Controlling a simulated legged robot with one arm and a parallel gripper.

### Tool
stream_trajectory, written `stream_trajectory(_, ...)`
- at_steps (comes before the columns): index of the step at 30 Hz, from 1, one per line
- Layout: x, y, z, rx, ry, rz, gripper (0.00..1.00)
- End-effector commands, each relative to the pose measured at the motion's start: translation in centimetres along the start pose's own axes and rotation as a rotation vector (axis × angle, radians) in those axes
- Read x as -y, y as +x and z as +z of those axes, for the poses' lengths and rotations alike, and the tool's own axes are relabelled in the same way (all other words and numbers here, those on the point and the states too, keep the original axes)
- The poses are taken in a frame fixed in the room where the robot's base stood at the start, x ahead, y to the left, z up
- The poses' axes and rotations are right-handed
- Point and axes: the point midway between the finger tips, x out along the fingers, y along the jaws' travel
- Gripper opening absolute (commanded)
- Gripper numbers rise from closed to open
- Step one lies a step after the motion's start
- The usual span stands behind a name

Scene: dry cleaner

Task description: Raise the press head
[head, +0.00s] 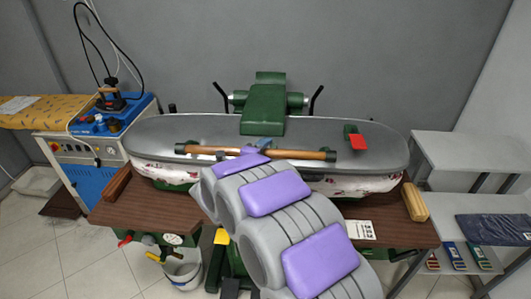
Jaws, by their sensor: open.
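The press head (380,131) is a long grey metal shell with rounded ends. It lies low, close over the padded buck (340,184) with its white and red floral cover. My grey and purple arm reaches up from the lower right to the middle of the bar. My gripper (248,151) is open at the bar and mostly hidden by my own arm; I cannot tell whether its fingers touch or surround it.
A brown worktop (165,208) surrounds the buck, with a wooden block (415,202) at right. A blue and white machine (95,150) with an iron (110,98) stands left. A bucket (182,268) stands below. Grey shelves (463,152) stand right.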

Motion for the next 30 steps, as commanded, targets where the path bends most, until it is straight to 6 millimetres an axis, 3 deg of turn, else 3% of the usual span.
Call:
stream_trajectory(12,0.00,0.89,0.02,0.001,-0.001,0.000,0.56)
stream_trajectory(30,-0.14,0.88,0.01,0.001,-0.002,0.003,0.00)
